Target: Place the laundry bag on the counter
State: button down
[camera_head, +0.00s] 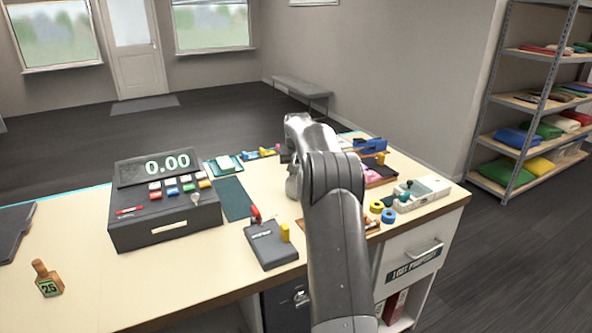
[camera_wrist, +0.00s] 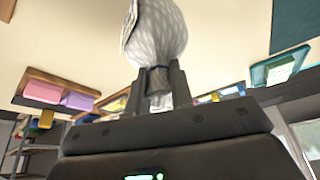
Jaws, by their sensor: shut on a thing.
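The laundry bag (camera_wrist: 160,38) is white with a fine pattern and a gathered neck with a dark tie. In the wrist view my gripper (camera_wrist: 160,82) is shut on that neck, and the bag's body extends past the fingertips against the pale counter top. The counter (camera_head: 95,250) is a long pale-topped desk across the head view; its surface also shows in the wrist view (camera_wrist: 75,35). In the head view my arm reaches over the counter's right half and hides the gripper and bag. Whether the bag touches the counter, I cannot tell.
A cash register (camera_head: 165,215) stands left of my arm, with a dark box (camera_head: 271,245) nearer the arm. Tape rolls (camera_head: 388,216) and a white device (camera_head: 422,190) crowd the right end. A dark green mat (camera_head: 234,199) lies behind.

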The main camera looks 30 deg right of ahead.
jog(key=c, duration=1.3)
grip_release()
jog(key=shift+f, duration=0.1)
jog(key=v, duration=1.1)
jog(key=s+a+r+n, duration=0.1)
jog(key=s+a+r, duration=0.7)
jog(key=s+a, duration=0.2)
jog(key=s+a+n, duration=0.1)
jog(key=s+a, duration=0.4)
jog(key=s, duration=0.3)
jog(key=s+a+f+n+t+y, duration=0.1)
jog(key=s+a, duration=0.3)
jog(key=s, duration=0.4)
jog(key=s+a, duration=0.5)
jog(key=s, duration=0.3)
jog(key=shift+n+t+y, duration=0.3)
jog(key=shift+n+y, duration=0.1)
jog(key=shift+n, duration=0.3)
jog(key=s+a+f, duration=0.1)
jog(key=s+f, duration=0.1)
jog(key=s, duration=0.2)
jog(key=s+a+f, duration=0.1)
jog(key=s+f, duration=0.2)
jog(key=s, duration=0.1)
jog(key=s+a+f, duration=0.1)
jog(key=s+f, duration=0.2)
jog(key=s, duration=0.1)
jog(key=shift+s+a+f, duration=0.1)
jog(key=shift+s+a, duration=0.05)
jog(key=shift+s, duration=0.25)
